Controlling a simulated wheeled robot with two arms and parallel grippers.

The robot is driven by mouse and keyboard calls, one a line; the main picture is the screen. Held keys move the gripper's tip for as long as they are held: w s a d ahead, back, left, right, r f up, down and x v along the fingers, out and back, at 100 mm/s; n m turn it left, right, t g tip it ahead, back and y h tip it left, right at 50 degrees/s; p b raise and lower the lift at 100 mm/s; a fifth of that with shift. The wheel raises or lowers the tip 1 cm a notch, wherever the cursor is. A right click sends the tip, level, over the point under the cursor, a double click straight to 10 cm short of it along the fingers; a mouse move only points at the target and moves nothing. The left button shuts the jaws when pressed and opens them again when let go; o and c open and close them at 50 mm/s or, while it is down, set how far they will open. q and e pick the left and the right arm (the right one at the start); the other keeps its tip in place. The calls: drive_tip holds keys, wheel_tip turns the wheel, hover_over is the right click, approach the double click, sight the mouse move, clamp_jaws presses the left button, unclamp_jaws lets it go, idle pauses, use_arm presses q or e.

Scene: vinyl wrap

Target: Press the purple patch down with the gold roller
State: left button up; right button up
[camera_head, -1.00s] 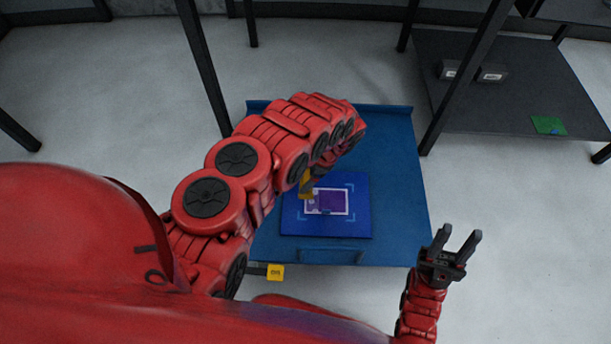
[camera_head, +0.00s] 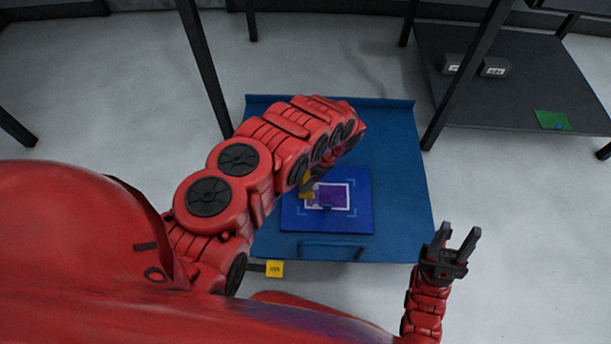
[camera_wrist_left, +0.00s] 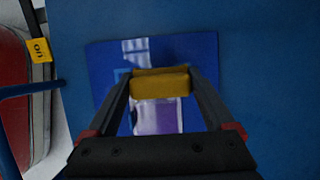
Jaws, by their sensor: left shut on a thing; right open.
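The purple patch (camera_head: 334,196) lies inside a white-bordered rectangle on the blue board (camera_head: 357,222). In the left wrist view the patch (camera_wrist_left: 158,118) shows below the roller, partly hidden by it. The gold roller (camera_wrist_left: 160,84) is between the fingers of my left gripper (camera_wrist_left: 160,82), which is shut on it. In the head view the roller (camera_head: 306,190) is at the patch's left edge, and my left arm hides most of that hand. Whether the roller touches the patch I cannot tell. My right gripper (camera_head: 454,246) is open and empty, right of the table's front corner.
The board lies on a blue table (camera_head: 395,180) with a front handle (camera_head: 333,247). A yellow tag (camera_head: 274,269) hangs near its front left. A dark shelf (camera_head: 500,110) at the upper right holds small dark boxes (camera_head: 494,67) and a green sheet (camera_head: 551,120). The table's right side is clear.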

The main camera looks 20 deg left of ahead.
use_arm(q)
drive_tip(key=shift+f+b, duration=0.4)
drive_tip(key=shift+f, duration=0.35)
drive_tip(key=shift+d, duration=0.1)
drive_tip(key=shift+w+d+r, duration=0.1)
drive_tip(key=shift+w+d, duration=0.1)
drive_tip(key=shift+d, duration=0.3)
drive_tip(key=shift+w+d, duration=0.15)
drive_tip(key=shift+d, duration=0.3)
drive_tip(key=shift+b, duration=0.35)
drive_tip(key=shift+w+d+b, duration=0.15)
drive_tip(key=shift+d+b, duration=0.15)
drive_tip(key=shift+d, duration=0.25)
drive_tip(key=shift+w+d+b, duration=0.15)
drive_tip(key=shift+d+b, duration=0.1)
drive_tip(key=shift+d, duration=0.25)
drive_tip(key=shift+f, duration=0.25)
